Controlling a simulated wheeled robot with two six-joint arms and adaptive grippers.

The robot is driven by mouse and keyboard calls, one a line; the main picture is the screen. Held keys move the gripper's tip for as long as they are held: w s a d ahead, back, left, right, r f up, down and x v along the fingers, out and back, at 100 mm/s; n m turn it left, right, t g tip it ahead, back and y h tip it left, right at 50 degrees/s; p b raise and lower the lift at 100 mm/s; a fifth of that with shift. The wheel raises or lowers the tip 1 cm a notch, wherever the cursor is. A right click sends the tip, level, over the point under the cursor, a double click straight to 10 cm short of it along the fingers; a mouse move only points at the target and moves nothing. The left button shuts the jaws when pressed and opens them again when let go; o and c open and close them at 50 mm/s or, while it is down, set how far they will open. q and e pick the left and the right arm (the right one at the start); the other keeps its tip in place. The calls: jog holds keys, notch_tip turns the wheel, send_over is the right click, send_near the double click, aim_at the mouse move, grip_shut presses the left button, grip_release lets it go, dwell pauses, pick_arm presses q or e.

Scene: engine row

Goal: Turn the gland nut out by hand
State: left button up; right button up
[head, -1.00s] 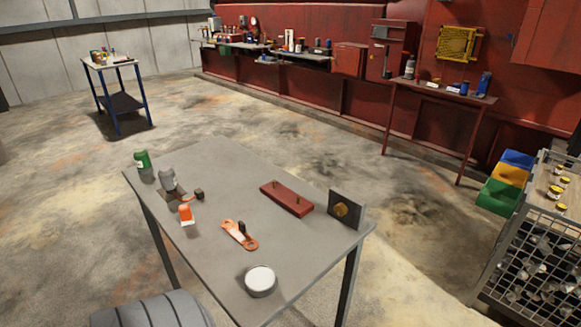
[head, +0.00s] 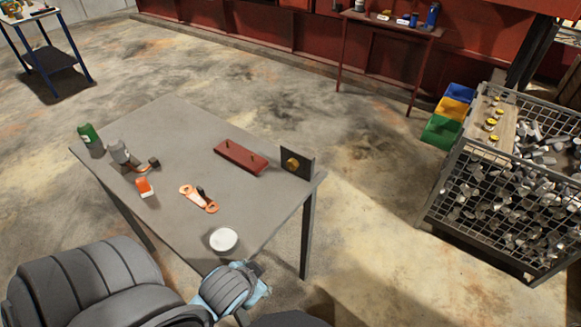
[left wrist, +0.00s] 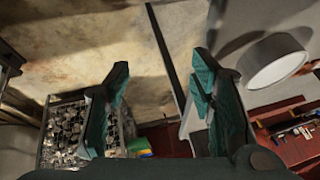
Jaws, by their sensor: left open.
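The brass gland nut (head: 293,163) sits on the face of a dark upright plate (head: 304,158) at the right edge of the grey table (head: 163,140). My left gripper (left wrist: 162,66) is open, its two teal fingers apart with nothing between them. In the head view it is low, at the table's near edge, below the round white tin (head: 224,239) and well short of the nut. The tin also shows close to the right finger in the left wrist view (left wrist: 272,60). The nut does not show in the left wrist view. My right gripper is not in view.
On the table are a red block with pegs (head: 240,156), an orange spanner-like tool (head: 198,198), an orange-capped item (head: 144,187), a grey can (head: 119,151) and a green can (head: 89,136). A mesh cage of metal parts (head: 520,190) stands right, beyond open floor.

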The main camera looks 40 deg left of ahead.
aim_at(291, 166)
pick_arm(q)
jog(key=w+a+r+t+y, duration=0.1)
jog(key=w+a, duration=0.1)
jog(key=w, duration=0.1)
jog(key=w+a+r+m+t+y, duration=0.1)
jog(key=w+a+t, duration=0.1)
jog(key=w+a, duration=0.1)
jog(key=w+a+r+t+y, duration=0.1)
jog(key=w+a, duration=0.1)
jog(key=w, duration=0.2)
jog(key=shift+w+a+m+t, duration=0.15)
jog(key=shift+a+m+t, duration=0.15)
jog(key=shift+a+t, duration=0.1)
jog(key=w+r+m+t, duration=0.1)
jog(key=w, duration=0.1)
jog(key=w+a+r+m+t, duration=0.1)
jog(key=w+m+t, duration=0.1)
jog(key=w, duration=0.1)
jog(key=w+r+m+t, duration=0.1)
jog(key=w+m, duration=0.1)
jog(key=w, duration=0.1)
jog(key=shift+w+a+r+t, duration=0.15)
jog(key=shift+a+r+t, duration=0.05)
jog(key=shift+r+t, duration=0.1)
jog(key=b+x, duration=0.2)
jog(key=x, duration=1.1)
jog(key=shift+w+f, duration=0.1)
jog(key=shift+w, duration=0.3)
jog(key=shift+a, duration=0.1)
jog(key=c, duration=1.2)
